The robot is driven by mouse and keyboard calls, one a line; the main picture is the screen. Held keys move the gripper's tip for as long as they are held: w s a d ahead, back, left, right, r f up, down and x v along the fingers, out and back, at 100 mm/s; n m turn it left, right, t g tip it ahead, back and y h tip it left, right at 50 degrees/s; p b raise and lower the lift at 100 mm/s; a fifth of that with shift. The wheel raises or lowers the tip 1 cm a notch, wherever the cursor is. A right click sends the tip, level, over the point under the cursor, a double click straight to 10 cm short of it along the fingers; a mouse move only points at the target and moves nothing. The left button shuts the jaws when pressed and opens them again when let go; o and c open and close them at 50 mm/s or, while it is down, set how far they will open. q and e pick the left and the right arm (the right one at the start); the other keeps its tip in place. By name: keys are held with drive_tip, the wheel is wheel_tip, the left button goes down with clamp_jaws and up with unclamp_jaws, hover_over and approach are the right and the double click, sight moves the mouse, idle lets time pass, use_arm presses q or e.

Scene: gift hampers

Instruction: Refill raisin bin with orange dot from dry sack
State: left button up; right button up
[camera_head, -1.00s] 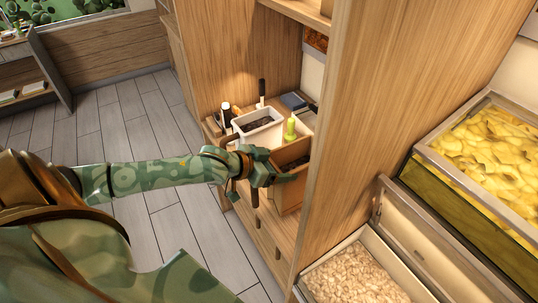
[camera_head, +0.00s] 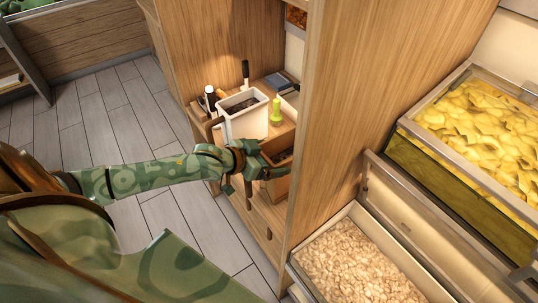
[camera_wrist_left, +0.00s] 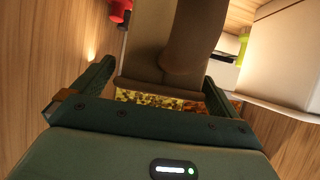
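In the head view my left gripper (camera_head: 258,160) is at a brown open box (camera_head: 277,183) with dark contents, in front of the cabinet counter. In the left wrist view its fingers (camera_wrist_left: 150,92) stand apart on either side of a brown body (camera_wrist_left: 190,40), and the gripper seems shut on it. A white bin (camera_head: 257,125) with dark, raisin-like contents stands on the counter behind. I see no orange dot on either container. I cannot make out a sack for certain. My right gripper is not in view.
A yellow-green bottle (camera_head: 276,113), a dark bottle (camera_head: 211,97) and a dark-handled tool (camera_head: 245,72) are near the white bin. A tall wooden panel (camera_head: 355,110) stands right of the box. Beyond it are a bin of pale flakes (camera_head: 350,260) and a bin of yellow pieces (camera_head: 475,115).

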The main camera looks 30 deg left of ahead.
use_arm(q)
drive_tip(key=shift+f, duration=0.1)
drive_tip(key=shift+f+b, duration=0.25)
drive_tip(key=shift+b, duration=0.4)
drive_tip(key=p+v, duration=0.5)
drive_tip(key=v, duration=1.1)
drive_tip(key=shift+a+r, duration=0.15)
drive_tip(key=shift+r, duration=0.2)
